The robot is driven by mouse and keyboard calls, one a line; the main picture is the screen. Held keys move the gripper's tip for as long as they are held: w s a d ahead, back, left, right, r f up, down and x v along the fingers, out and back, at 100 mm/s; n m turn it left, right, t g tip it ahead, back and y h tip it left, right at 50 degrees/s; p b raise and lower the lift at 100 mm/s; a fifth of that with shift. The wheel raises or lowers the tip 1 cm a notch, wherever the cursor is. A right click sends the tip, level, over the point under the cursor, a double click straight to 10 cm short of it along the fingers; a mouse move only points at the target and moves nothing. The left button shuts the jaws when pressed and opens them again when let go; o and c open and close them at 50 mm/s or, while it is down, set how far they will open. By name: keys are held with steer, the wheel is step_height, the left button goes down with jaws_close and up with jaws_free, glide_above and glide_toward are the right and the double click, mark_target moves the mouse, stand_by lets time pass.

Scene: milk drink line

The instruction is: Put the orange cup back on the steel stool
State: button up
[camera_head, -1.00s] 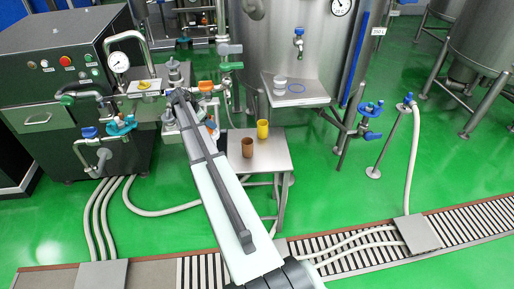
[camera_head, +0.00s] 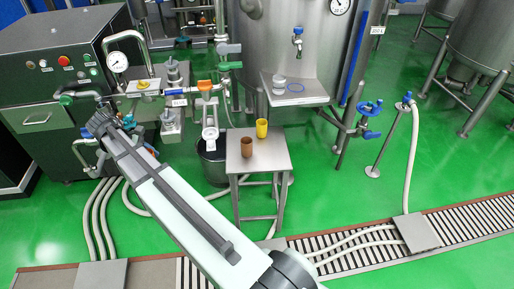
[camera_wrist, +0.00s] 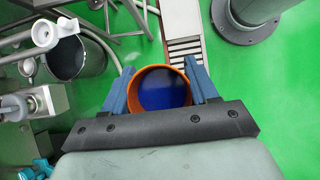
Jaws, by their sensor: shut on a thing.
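The orange cup (camera_wrist: 160,68) is between the two blue fingers of my gripper (camera_wrist: 161,84) in the wrist view. My gripper is shut on it. I look into its open mouth, and the inside shows blue. In the head view the far end of my arm is at the left, in front of the dark machine; the fingers and the orange cup cannot be made out there. The steel stool (camera_head: 277,160) stands right of my arm, with a brown cup (camera_head: 247,147) and a yellow cup (camera_head: 262,128) on its top.
A dark bucket (camera_head: 213,166) stands on the floor left of the stool, under a white spout (camera_head: 210,122). The dark machine (camera_head: 50,75) with valves and hoses is at the left. A steel tank (camera_head: 300,45) with a small shelf (camera_head: 313,94) is behind the stool. A floor grate runs in front.

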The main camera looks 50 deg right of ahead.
steer(key=a, duration=0.3)
steer(key=shift+r+n, duration=0.2)
steer(key=shift+n, duration=0.2)
steer(key=n+t+h, duration=0.2)
steer(key=n+t, duration=0.2)
steer(key=n, duration=0.3)
glide_above(258, 146)
steer(key=shift+d+f, duration=0.1)
steer(key=shift+f, duration=7.9)
steer(key=o, duration=1.2)
steer(key=shift+f, duration=0.1)
steer(key=shift+o, duration=0.2)
